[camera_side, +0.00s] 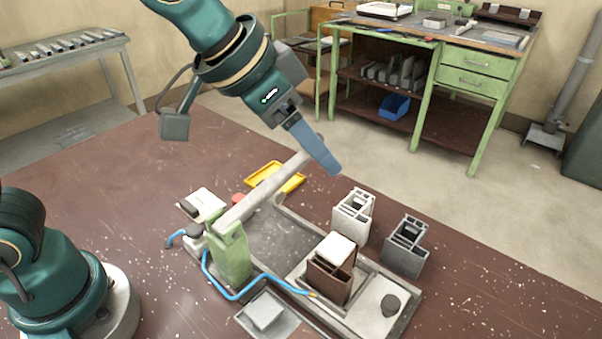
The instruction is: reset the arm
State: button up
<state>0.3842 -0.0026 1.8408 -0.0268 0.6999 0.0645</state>
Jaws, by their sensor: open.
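My gripper (328,158) hangs in the air over the far side of the clamp fixture, its blue finger pointing down and right. It is open, with nothing seen between the fingers; one finger mostly hides the other. Below it stands the green clamp post (232,256) with a long grey bar (255,198) slanting up toward my gripper. The bar's far end is close to the finger in the picture; I cannot tell if they touch. A brown profile (328,281) with a white block (337,249) on top stands in the fixture tray (362,318).
A light grey profile (353,220) and a dark grey profile (403,259) stand right of the fixture. A yellow tray (290,186) lies behind it. A blue hose (240,295) loops around the post. The brown tabletop (480,300) is free at right.

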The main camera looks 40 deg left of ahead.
jog(key=s+a+r+n+y, duration=0.15)
jog(key=s+a+n, duration=0.25)
jog(key=s+a, duration=0.45)
jog(key=s+a+f+n+y, duration=0.1)
jog(key=s+a+f, duration=0.3)
jog(key=s+f, duration=0.1)
jog(key=shift+s+f+g, duration=0.2)
jog(key=shift+f+g, duration=0.15)
jog(key=shift+g, duration=0.05)
